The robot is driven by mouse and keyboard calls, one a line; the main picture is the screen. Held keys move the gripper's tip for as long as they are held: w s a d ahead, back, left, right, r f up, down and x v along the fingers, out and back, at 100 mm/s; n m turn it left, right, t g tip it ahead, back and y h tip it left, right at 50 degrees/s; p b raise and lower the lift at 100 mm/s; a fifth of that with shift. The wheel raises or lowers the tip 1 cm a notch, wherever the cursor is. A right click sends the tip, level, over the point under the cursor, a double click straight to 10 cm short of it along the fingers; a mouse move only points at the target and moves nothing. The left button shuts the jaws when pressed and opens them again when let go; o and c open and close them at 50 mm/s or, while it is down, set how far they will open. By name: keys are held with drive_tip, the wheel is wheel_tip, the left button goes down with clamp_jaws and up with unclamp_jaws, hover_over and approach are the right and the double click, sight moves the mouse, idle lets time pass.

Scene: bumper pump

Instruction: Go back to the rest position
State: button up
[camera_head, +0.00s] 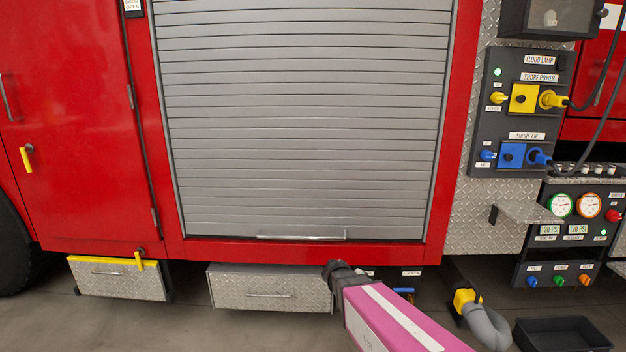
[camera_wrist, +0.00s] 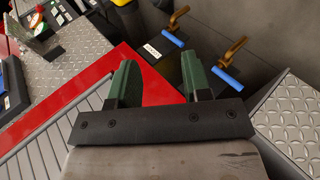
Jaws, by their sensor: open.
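My gripper (camera_wrist: 161,76) shows in the wrist view with its two green fingers spread wide. Nothing is between them. In the head view my arm reaches in from the bottom, and its dark end is at the truck's lower red edge, just right of the drawer under the shutter. The fingers cannot be made out there. In the wrist view, two brass-coloured fittings with blue levers (camera_wrist: 228,78) lie beyond the fingers. I cannot tell how far they are from the fingertips.
The grey roller shutter (camera_head: 305,120) is down. Steel drawers (camera_head: 268,289) sit below it. At right are the shore power and air panel (camera_head: 522,110), a small shelf (camera_head: 530,212), a gauge panel (camera_head: 575,230), a grey hose (camera_head: 488,325) and a black bin (camera_head: 562,335) on the floor.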

drive_tip(key=s+a+r+m+g+y, duration=0.1)
drive_tip(key=s+r+g+y, duration=0.1)
drive_tip(key=s+y, duration=0.8)
drive_tip(key=shift+s+r, duration=0.45)
drive_tip(key=shift+s, duration=0.05)
drive_tip(key=shift+a, duration=0.1)
